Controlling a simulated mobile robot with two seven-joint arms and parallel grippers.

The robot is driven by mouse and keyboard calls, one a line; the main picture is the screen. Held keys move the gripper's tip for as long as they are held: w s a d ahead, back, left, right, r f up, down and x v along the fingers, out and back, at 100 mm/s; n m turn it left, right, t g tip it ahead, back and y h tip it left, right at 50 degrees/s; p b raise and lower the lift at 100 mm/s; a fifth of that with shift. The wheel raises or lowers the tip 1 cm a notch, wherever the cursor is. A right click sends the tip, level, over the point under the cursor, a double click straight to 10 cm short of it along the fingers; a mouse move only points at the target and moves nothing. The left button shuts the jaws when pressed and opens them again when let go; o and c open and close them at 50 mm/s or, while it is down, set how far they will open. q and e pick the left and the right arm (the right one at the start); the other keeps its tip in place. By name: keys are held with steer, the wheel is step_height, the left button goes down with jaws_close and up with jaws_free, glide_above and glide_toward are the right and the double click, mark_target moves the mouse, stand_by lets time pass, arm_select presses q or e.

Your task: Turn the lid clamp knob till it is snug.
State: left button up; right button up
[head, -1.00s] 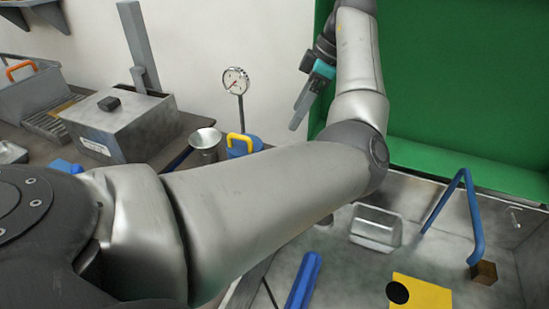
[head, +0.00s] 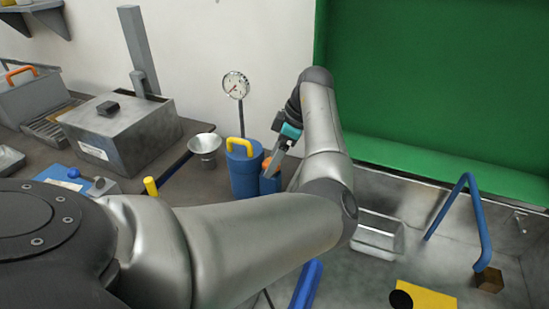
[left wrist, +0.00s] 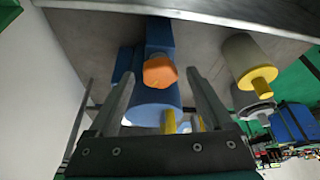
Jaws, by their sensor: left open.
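The clamp knob, orange and faceted, shows in the left wrist view (left wrist: 160,71) on top of a blue block (left wrist: 158,38). In the head view the knob (head: 266,163) is partly covered by my gripper. A blue canister (head: 243,172) with a yellow handle stands beside the block. My left gripper (head: 270,174) is open, tilted down at the knob. In the left wrist view its fingers (left wrist: 165,75) appear on either side of the knob; whether they touch it I cannot tell. My right gripper is not in view.
A dial gauge (head: 236,86) on a stem stands behind the canister. A metal funnel cup (head: 204,145) is to its left, and a grey lidded box (head: 120,130) farther left. A green panel (head: 430,90) and a metal basin (head: 378,232) lie to the right.

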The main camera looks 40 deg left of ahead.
arm_select(q)
jaws_close()
steer(key=shift+r+m+p, duration=0.15)
steer(key=shift+m+p, duration=0.15)
steer(key=shift+p, duration=0.4)
steer(key=m+t+p, duration=0.1)
steer(key=m+p, duration=0.1)
steer(key=p, duration=0.3)
steer(key=m+t+p, duration=0.1)
steer(key=m+p, duration=0.2)
steer(key=p, duration=0.2)
steer(key=m+t+p, duration=0.1)
steer(key=m+p, duration=0.2)
steer(key=p, duration=0.1)
steer(key=shift+s+r+p, duration=0.1)
steer(key=shift+s+p, duration=0.2)
steer(key=shift+p, duration=0.1)
steer(key=shift+f+m+t+p, duration=0.2)
steer(key=shift+m+t+p, duration=0.3)
steer(key=shift+m+p, duration=0.65)
jaws_free()
